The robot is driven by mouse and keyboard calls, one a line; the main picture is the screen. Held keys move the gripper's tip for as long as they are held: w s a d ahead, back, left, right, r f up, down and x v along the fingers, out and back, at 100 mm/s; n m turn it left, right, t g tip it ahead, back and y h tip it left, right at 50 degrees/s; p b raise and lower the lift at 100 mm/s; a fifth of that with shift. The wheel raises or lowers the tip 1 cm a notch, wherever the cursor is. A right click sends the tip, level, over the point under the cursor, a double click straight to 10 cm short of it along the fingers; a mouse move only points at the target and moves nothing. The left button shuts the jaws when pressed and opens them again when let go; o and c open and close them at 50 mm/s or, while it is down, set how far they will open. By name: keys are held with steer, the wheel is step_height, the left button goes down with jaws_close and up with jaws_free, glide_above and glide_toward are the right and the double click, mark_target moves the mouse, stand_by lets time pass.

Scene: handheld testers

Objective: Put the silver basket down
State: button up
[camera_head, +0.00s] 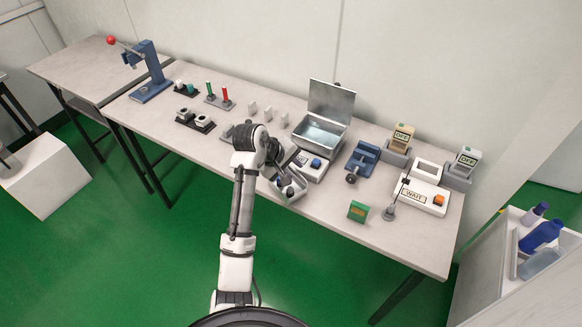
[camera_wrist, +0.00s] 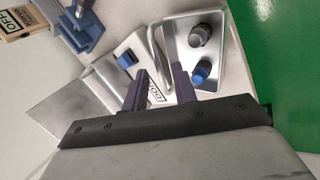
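The silver basket (camera_head: 292,196) is at the table's front edge in the head view, partly hidden by my arm. In the wrist view the basket (camera_wrist: 226,66) fills the upper right and holds a grey-capped item and a blue-capped item. A thin silver handle curves up on its left side. My gripper (camera_wrist: 159,70) has its two dark fingers clearly apart, with the handle near or between their tips. I see no firm contact with the handle. The frames do not clearly show whether the basket rests on the table (camera_head: 330,205).
A white box with a blue button (camera_head: 310,166) is left of the basket in the wrist view. An open-lidded metal box (camera_head: 320,133) stands behind it. Bare table lies in front.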

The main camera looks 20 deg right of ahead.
steer(key=v, duration=1.2)
